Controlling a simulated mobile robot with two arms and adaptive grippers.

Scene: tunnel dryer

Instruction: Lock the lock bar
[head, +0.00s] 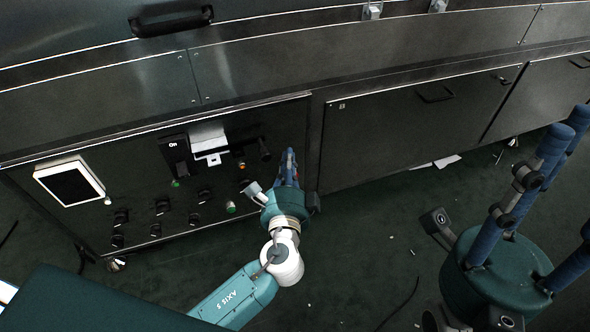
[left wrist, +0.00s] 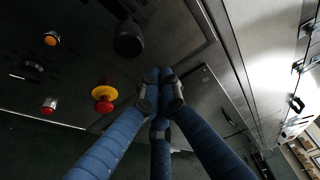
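I cannot pick out the lock bar with certainty. A black projecting knob or handle (head: 264,150) is on the dark control panel, just left of my left gripper; a similar dark round one (left wrist: 128,40) shows in the left wrist view. My left gripper (head: 290,158) is near the panel's right edge. Its blue fingers come together at the tips (left wrist: 158,78) in the left wrist view, with nothing visible between them. My right gripper (head: 558,155) is at the right, its blue fingers spread apart and empty, partly cut off by the picture edge.
The panel carries a white-framed screen (head: 70,185), an "On" switch (head: 176,154), several dark knobs and a green button (head: 230,207). A red and yellow button (left wrist: 104,97) shows in the left wrist view. A closed door with a handle (head: 434,93) is to the right. The dark floor has scraps.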

